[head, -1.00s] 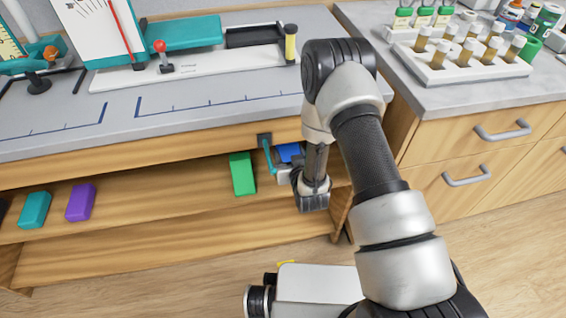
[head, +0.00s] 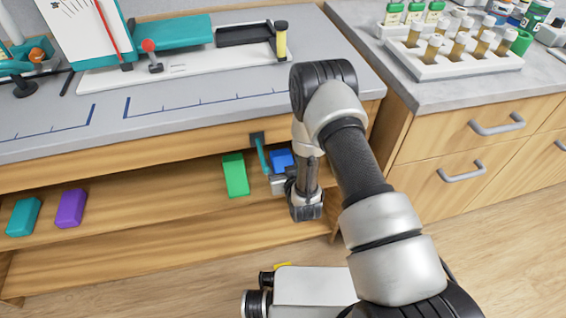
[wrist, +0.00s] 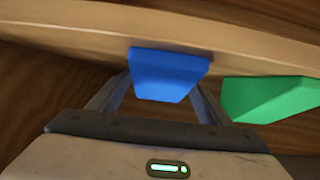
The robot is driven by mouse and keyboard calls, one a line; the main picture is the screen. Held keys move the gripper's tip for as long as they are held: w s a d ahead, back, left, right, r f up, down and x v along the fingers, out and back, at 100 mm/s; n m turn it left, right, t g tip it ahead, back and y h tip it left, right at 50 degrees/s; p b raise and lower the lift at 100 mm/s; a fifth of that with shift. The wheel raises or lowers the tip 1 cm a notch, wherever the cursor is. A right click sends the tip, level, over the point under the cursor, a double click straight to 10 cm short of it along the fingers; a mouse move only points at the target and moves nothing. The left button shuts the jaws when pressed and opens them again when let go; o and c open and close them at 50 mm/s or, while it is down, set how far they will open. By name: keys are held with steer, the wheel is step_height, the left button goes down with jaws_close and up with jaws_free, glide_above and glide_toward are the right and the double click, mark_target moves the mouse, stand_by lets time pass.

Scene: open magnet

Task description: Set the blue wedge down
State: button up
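The blue wedge (head: 281,160) is in the shelf opening under the bench, right of the green block (head: 235,175). In the wrist view, the blue wedge (wrist: 168,75) sits between the two fingers of my gripper (wrist: 165,92), which appear to touch its sides. My gripper (head: 270,172) reaches into the opening in the head view, partly hidden by my arm. The shelf (head: 150,208) is a wooden board below the bench top. I cannot tell whether the wedge touches the shelf.
The green block also shows in the wrist view (wrist: 270,100), close right of the wedge. A teal block (head: 23,217) and a purple block (head: 71,207) stand far left on the shelf. Shelf between purple and green is clear. The bench edge (head: 180,145) overhangs the opening.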

steer(key=shift+r, duration=0.1)
steer(key=shift+s+r, duration=0.2)
steer(key=shift+s, duration=0.05)
steer(key=p+v, duration=0.3)
steer(key=v, duration=0.8)
steer(key=shift+s, duration=0.2)
